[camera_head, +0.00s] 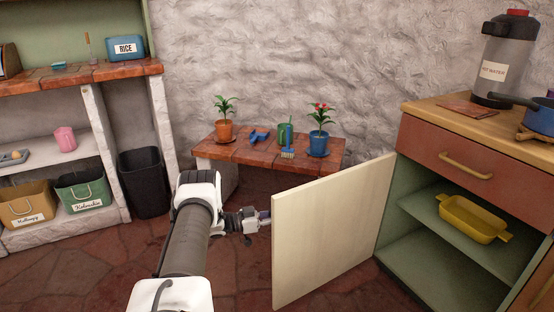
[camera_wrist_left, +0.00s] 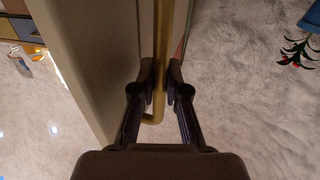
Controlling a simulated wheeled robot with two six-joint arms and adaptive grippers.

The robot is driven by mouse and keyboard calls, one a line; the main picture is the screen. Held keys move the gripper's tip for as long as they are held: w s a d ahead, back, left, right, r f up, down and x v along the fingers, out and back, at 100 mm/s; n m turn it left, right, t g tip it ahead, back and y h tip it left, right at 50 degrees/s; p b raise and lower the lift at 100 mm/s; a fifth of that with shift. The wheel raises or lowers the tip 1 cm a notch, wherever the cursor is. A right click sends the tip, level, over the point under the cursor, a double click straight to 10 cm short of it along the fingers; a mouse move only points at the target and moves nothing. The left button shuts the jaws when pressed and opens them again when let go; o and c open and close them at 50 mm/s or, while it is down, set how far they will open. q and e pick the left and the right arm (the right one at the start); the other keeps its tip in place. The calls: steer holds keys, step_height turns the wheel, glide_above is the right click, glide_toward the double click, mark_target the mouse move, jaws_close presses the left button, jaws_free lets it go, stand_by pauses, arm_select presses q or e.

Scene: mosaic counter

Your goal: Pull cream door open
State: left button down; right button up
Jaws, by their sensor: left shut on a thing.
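The cream door (camera_head: 335,232) stands swung out from the green cabinet (camera_head: 395,262), whose inside shows to its right. In the left wrist view the door (camera_wrist_left: 85,60) is a flat panel on the left, with a brass bar handle (camera_wrist_left: 160,60) along it. My left gripper (camera_wrist_left: 160,85) is shut on this handle, one finger on each side. In the head view my left gripper (camera_head: 264,217) is at the door's free left edge, and the handle is hidden there. My right gripper is not in view.
A yellow dish (camera_head: 474,219) sits on the cabinet shelf. A low tiled bench (camera_head: 225,150) with potted plants stands behind the door. A black bin (camera_head: 144,182) stands at the left. Stone floor (camera_head: 110,262) to the left of my arm is clear.

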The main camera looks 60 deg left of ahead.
arm_select(q)
steer(key=shift+a, duration=0.2)
steer(key=shift+w, duration=0.1)
steer(key=c, duration=1.4)
jaws_free()
steer(key=shift+c, duration=0.2)
steer(key=v, duration=1.2)
steer(key=shift+d, duration=0.1)
